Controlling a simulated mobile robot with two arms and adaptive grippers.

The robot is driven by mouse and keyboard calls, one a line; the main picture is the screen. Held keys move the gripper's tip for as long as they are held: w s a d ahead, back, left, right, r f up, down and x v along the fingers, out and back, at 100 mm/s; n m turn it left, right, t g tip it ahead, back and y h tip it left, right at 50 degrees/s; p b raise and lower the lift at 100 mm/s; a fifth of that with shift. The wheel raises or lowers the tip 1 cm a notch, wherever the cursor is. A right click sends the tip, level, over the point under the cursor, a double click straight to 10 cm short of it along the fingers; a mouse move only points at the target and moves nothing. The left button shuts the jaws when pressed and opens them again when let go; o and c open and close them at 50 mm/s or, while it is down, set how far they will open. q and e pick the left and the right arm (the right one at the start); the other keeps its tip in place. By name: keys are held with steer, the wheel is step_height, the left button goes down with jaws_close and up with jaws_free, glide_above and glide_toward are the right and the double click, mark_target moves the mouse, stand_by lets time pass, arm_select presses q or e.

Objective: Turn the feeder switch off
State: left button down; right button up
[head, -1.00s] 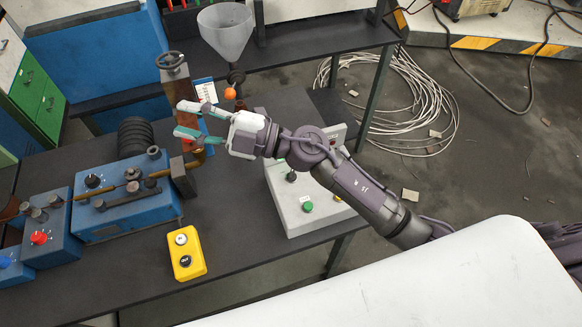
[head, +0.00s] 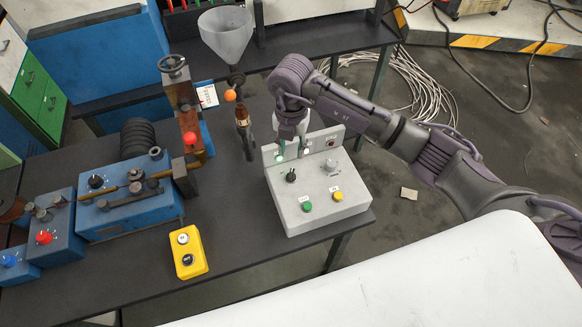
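The grey control box (head: 345,206) stands on the dark table. It has a black switch (head: 291,175), a grey round knob (head: 329,165), a green button (head: 307,206), a yellow button (head: 338,196) and an upright back panel. Its labels are too small to read, so I cannot tell which control is the feeder switch. My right gripper (head: 292,151) points down at the left part of the back panel, behind the black switch. Its fingers look apart with nothing seen between them; I cannot tell whether they touch the panel. My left gripper is out of view.
A yellow two-button box (head: 189,252) lies near the table's front edge. A blue machine (head: 128,208) with a brown pipe stands at the left. A funnel (head: 226,35) and an orange ball (head: 230,95) are behind. Bare table (head: 230,210) lies between the boxes.

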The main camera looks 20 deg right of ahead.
mark_target(291, 173)
step_height(291, 173, down, 10)
steer(key=shift+f+p, duration=0.25)
steer(key=shift+p, duration=0.95)
jaws_close()
